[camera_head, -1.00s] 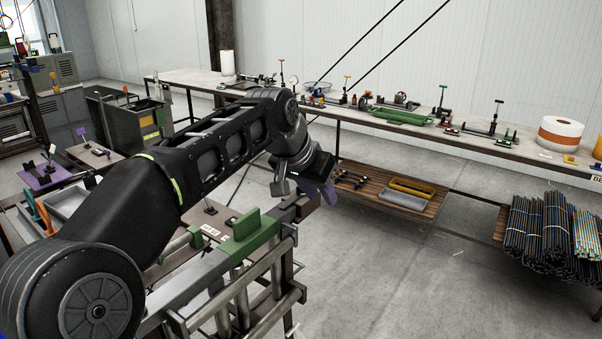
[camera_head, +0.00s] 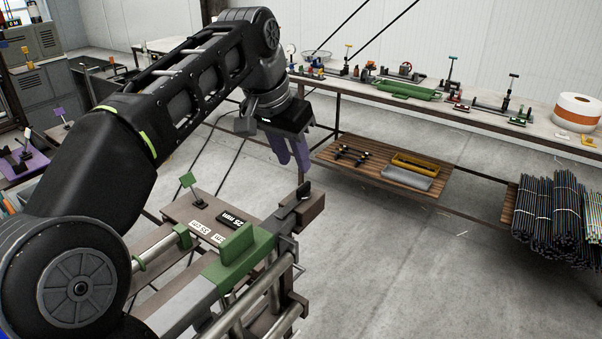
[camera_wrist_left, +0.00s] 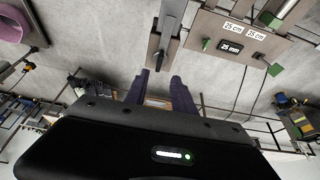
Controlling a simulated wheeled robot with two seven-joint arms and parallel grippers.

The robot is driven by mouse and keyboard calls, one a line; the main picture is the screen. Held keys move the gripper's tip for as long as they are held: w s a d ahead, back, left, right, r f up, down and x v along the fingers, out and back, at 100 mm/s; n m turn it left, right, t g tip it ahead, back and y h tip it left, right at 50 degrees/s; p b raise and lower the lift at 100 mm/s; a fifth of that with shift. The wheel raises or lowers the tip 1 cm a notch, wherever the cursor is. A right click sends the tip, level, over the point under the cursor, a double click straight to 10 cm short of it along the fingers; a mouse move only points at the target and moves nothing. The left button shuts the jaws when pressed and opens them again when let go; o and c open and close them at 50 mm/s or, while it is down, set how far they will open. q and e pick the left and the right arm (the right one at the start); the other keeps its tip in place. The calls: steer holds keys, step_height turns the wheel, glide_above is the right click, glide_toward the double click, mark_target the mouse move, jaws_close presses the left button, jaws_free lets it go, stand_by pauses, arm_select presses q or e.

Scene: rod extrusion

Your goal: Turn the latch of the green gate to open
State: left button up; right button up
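A rig with a green block (camera_head: 238,247) on a grey rail stands in the lower middle of the head view. A small dark lever (camera_head: 303,190) sits on the brown block (camera_head: 311,212) at the rail's far end; it also shows in the wrist view (camera_wrist_left: 159,60). A green paddle (camera_head: 188,180) stands on the brown plate beside the rail. I cannot tell for sure which part is the gate latch. My left gripper (camera_head: 288,150), with purple fingers, is open and empty, above and beyond the rail end; its fingers are apart in the wrist view (camera_wrist_left: 160,80). My right gripper is out of view.
The brown plate (camera_head: 178,212) carries labels, one reading 25 mm. A long workbench (camera_head: 460,118) with tools runs along the back wall. A slatted shelf (camera_head: 350,174) and bundled rods (camera_head: 548,218) are at the right. The floor right of the rig is clear.

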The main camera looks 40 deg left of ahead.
mark_target(303, 185)
arm_select(q)
steer(key=shift+f, duration=0.35)
steer(key=p+x, duration=0.1)
steer(key=x, duration=0.6)
steer(key=shift+d, duration=0.1)
jaws_close()
steer(key=shift+r, duration=0.1)
stand_by(1.2)
